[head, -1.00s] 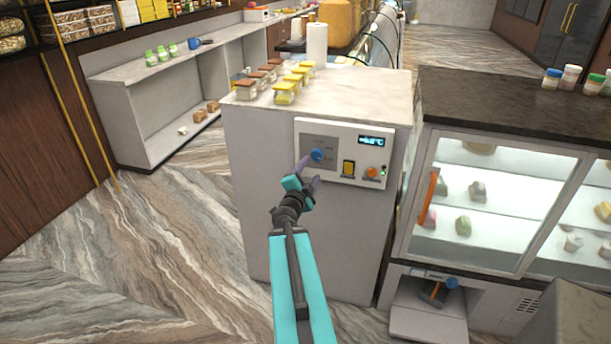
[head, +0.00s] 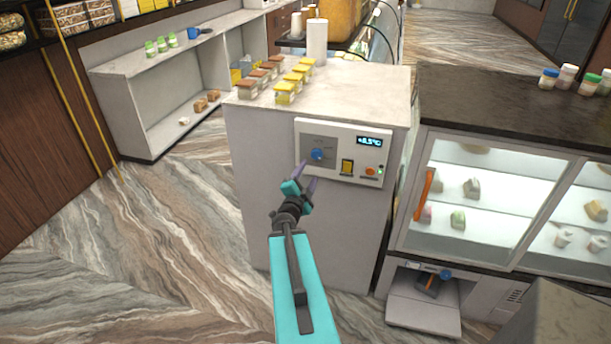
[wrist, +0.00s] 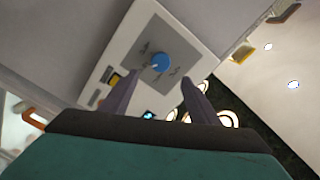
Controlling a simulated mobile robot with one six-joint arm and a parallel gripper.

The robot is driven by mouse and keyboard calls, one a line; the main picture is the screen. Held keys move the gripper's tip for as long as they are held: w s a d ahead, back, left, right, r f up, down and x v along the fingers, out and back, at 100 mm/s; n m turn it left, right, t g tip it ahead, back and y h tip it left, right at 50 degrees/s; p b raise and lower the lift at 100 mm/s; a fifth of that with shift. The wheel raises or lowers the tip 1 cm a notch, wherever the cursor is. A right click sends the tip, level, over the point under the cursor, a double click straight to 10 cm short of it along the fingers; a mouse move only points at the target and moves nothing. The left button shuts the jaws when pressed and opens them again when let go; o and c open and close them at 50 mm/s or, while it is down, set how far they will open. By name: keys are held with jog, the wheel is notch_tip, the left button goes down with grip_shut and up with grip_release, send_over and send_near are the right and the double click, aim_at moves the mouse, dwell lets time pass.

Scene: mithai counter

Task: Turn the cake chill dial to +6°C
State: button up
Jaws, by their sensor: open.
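The blue cake chill dial (head: 317,154) sits on a grey plate at the left of a white control panel (head: 339,178) on the front of a pale cabinet. A small dark display (head: 370,141) at the panel's upper right shows lit digits, seemingly +6.5°C, though they are small and blurred. My gripper (head: 309,173) is open and empty, just below and in front of the dial. In the wrist view the dial (wrist: 160,62) lies just beyond and between the two open fingertips (wrist: 160,82), apparently clear of them. The dial's scale marks are too small to read.
A yellow switch (head: 347,167) and an orange knob (head: 370,171) sit right of the dial. Jars with yellow lids (head: 285,90) stand on the cabinet top. A glass display case (head: 480,190) stands at the right. Open floor lies left of the cabinet.

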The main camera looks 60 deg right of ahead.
jog(key=shift+p+v, duration=1.35)
jog(key=shift+p, duration=0.25)
